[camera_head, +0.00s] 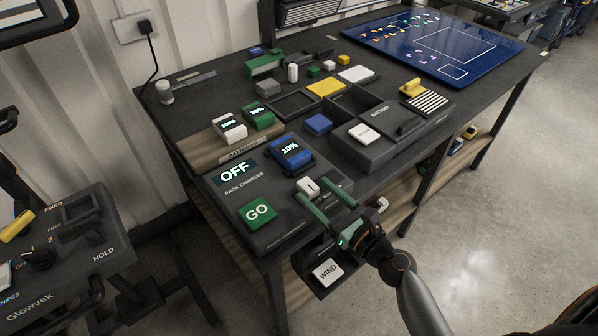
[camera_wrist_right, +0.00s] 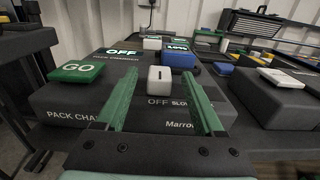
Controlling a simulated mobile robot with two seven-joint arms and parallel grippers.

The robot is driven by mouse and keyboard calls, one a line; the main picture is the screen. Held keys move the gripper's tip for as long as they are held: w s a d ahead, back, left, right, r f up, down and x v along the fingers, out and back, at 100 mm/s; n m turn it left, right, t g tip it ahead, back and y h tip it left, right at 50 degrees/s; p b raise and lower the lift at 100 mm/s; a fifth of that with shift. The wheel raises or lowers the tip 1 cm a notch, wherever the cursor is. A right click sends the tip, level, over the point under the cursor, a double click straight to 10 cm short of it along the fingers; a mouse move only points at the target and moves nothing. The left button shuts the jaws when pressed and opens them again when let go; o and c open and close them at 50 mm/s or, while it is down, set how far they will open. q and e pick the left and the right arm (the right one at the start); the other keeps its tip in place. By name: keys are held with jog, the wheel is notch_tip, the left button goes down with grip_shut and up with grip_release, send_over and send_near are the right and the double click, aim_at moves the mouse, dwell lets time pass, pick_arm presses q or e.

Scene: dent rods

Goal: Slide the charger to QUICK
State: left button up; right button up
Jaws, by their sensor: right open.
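The pack charger (camera_head: 228,205) is a dark box at the table's near-left corner. Its display (camera_head: 235,173) reads OFF. Its white slider knob (camera_head: 307,186) also shows in the right wrist view (camera_wrist_right: 160,80), directly above the printed OFF; SLOW is printed to its right, and the QUICK label cannot be made out. A blue battery (camera_head: 290,152) showing a percentage stands in the charger. My right gripper (camera_head: 315,191) is open, its green fingers on either side of the knob, with gaps visible in the right wrist view (camera_wrist_right: 160,76). My left gripper is not in view.
A green GO button (camera_head: 257,212) lies left of the knob. Two more batteries, one white (camera_head: 229,129) and one green (camera_head: 257,117), stand behind the charger. A dark battery box (camera_head: 372,150) with a white block stands to the right. A WIND panel (camera_head: 327,272) hangs below the table edge.

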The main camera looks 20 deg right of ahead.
aim_at(299, 177)
jog(key=x, duration=0.6)
jog(key=shift+w+a+p, duration=0.15)
jog(key=shift+w+p, duration=0.15)
jog(key=shift+w, duration=0.05)
jog(key=shift+c, duration=0.2)
grip_shut()
dwell(0.9)
